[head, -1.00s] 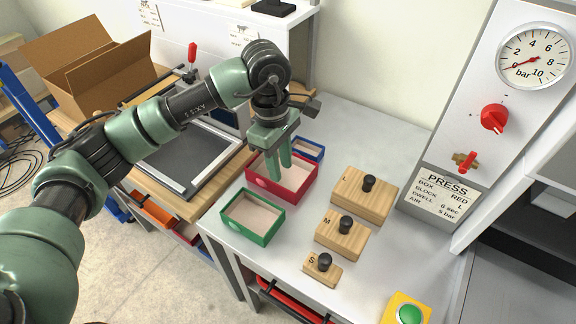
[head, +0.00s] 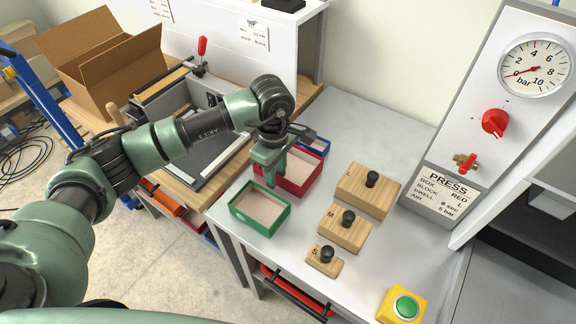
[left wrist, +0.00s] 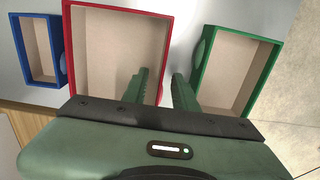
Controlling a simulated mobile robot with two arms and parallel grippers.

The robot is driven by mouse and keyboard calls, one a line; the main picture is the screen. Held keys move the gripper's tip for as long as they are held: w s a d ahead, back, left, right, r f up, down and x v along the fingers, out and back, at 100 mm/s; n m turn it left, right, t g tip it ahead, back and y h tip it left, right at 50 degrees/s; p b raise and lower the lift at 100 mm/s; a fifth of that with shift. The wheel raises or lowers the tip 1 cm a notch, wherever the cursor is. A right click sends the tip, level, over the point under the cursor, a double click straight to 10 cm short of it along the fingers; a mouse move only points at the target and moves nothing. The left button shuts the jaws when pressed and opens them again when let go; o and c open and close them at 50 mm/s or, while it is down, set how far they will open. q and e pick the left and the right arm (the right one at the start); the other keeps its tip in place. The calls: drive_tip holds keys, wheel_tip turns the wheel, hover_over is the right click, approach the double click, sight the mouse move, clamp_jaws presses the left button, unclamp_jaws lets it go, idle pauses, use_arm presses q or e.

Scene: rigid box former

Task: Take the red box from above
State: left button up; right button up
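The red box (head: 301,188) is an open tray with a pale inside, standing on the grey table between the green and blue boxes. My left gripper (head: 269,178) points down at its left side, near the green box, and hides part of that wall. In the left wrist view the red box (left wrist: 115,45) fills the left half. The fingers of my left gripper (left wrist: 162,75) are apart, one over the box's inside and one outside, with the side wall between them. I cannot tell how deep they reach. My right gripper is not in view.
The green box (head: 250,221) is close beside the outer finger; the blue box (head: 322,144) is behind the red one. Wooden blocks L (head: 365,195), M (head: 343,234) and S (head: 322,264) stand to the right. A green button (head: 405,307) is at the front.

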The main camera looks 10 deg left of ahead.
use_arm(q)
clamp_jaws()
idle(1.3)
